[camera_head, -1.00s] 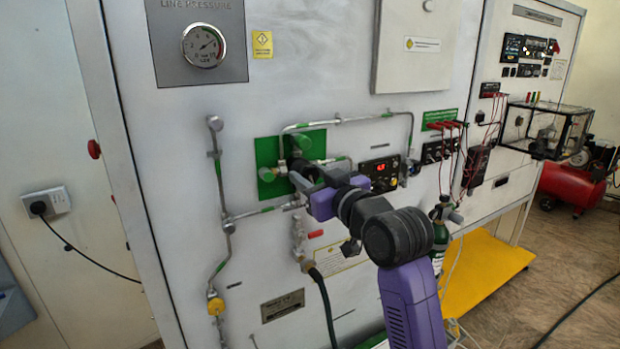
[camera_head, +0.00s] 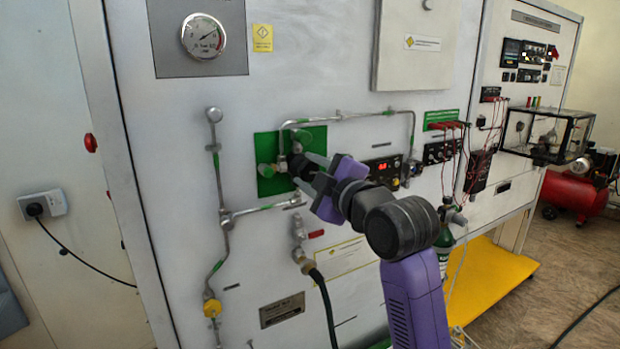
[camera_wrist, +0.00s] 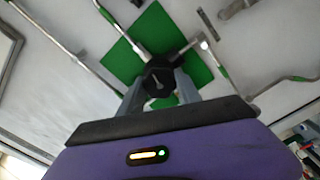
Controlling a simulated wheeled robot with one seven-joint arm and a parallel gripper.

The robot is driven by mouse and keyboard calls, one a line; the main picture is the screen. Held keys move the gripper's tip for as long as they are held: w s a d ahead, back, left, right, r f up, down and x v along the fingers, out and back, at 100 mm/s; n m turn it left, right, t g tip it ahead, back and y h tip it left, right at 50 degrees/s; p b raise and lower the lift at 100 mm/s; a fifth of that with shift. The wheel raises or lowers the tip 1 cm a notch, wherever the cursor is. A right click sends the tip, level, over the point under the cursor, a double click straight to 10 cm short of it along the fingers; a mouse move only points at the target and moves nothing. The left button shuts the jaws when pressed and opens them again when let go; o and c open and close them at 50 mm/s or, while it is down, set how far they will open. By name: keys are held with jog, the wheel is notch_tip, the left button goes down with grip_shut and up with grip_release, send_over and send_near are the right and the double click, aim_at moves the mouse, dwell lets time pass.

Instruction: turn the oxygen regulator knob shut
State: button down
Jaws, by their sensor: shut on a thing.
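The oxygen regulator knob is a dark, faceted knob (camera_wrist: 159,80) with a pale mark on its face. In the wrist view it sits in front of a green square plate (camera_wrist: 195,65) on the panel. My gripper (camera_wrist: 160,90) is shut on it, with one grey finger at each side. In the head view my gripper (camera_head: 300,170) reaches the green plate (camera_head: 267,147) from the right, and the fingers and wrist largely hide the knob.
Metal pipes (camera_head: 222,180) run around the green plate. A line pressure gauge (camera_head: 203,37) is above left. A red-lit display box (camera_head: 384,168) sits close right of my wrist. A hose (camera_head: 326,300) hangs below, and a yellow platform (camera_head: 490,275) lies lower right.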

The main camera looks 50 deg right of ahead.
jog(key=n+b, duration=0.1)
jog(key=n, duration=0.2)
jog(key=n+b, duration=0.1)
jog(key=n, duration=0.1)
jog(key=shift+f+n+b, duration=0.2)
jog(key=shift+n+b, duration=0.15)
jog(key=shift+n, duration=0.05)
jog(key=n+b, duration=0.2)
jog(key=n, duration=0.2)
jog(key=shift+f+b, duration=0.1)
jog(key=shift+b, duration=0.25)
jog(key=n+b, duration=0.3)
jog(key=n, duration=0.2)
jog(key=shift+n+b, duration=0.3)
jog(key=shift+n, duration=0.1)
jog(key=shift+n+b, duration=1.6)
jog(key=shift+n, duration=1)
jog(key=c, duration=0.8)
grip_release()
jog(key=shift+c, duration=0.2)
jog(key=shift+s, duration=0.1)
